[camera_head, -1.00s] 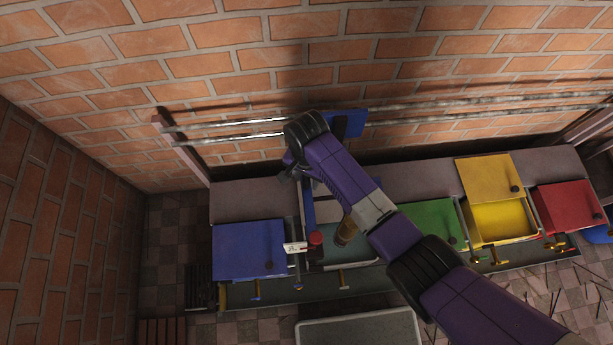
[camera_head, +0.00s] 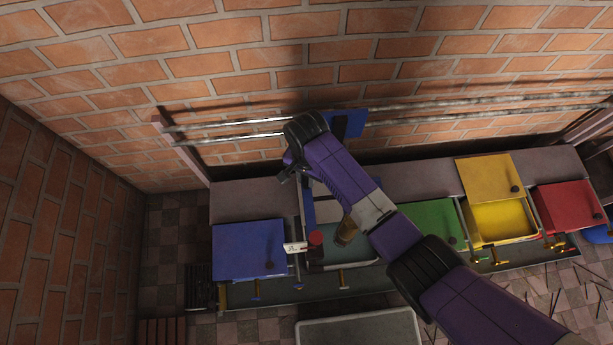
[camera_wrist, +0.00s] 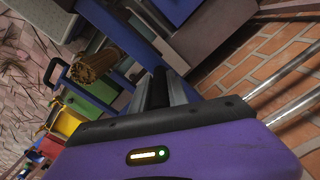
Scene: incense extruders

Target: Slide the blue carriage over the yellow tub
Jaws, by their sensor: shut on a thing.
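The blue carriage (camera_head: 343,123) hangs on the two wall rails at the left part of the row, its blue frame reaching down between the blue tub and the green one. My gripper (camera_wrist: 160,88) is shut on a dark part of the carriage in the wrist view; in the head view my arm hides the grip itself. The yellow tub (camera_head: 503,222) stands well to the right of the carriage, its yellow lid (camera_head: 488,177) raised and its inside showing. The carriage is not above it.
Metal rails (camera_head: 450,104) run along the brick wall. A blue-lidded tub (camera_head: 249,248) stands at the left, a green one (camera_head: 431,222) in the middle and a red one (camera_head: 569,208) at the right. A brown bundle (camera_wrist: 94,66) shows beside the carriage. A grey tray (camera_head: 360,330) lies in front.

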